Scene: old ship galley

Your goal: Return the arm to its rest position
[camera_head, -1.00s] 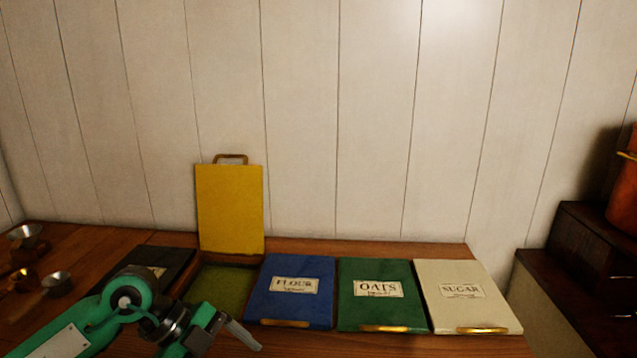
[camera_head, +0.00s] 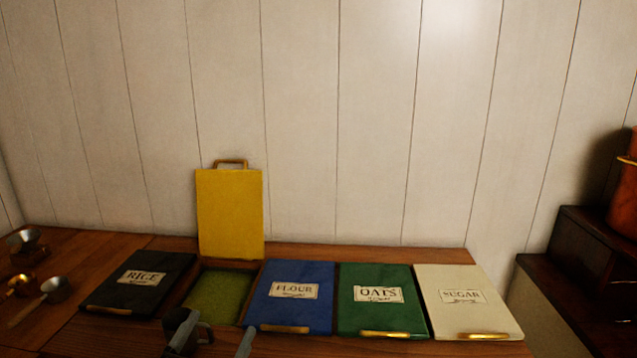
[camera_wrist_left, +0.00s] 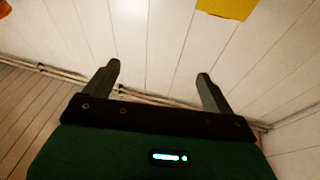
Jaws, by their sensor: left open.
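My left gripper (camera_head: 213,339) shows at the bottom edge of the head view, in front of the open bin, with only its dark fingers in sight. In the left wrist view the two fingers (camera_wrist_left: 160,82) stand wide apart with nothing between them, facing the panelled wall. The yellow lid (camera_head: 230,213) stands upright and open against the wall. It also shows at the top of the left wrist view (camera_wrist_left: 228,8). The open bin (camera_head: 221,294) below it holds green contents. My right gripper is not in view.
Closed lids sit along the counter: black RICE (camera_head: 138,283), blue FLOUR (camera_head: 292,297), green OATS (camera_head: 381,300) and cream SUGAR (camera_head: 467,302). Metal scoops or cups (camera_head: 53,289) lie at the far left. Dark drawers (camera_head: 582,255) with a copper pot stand at the right.

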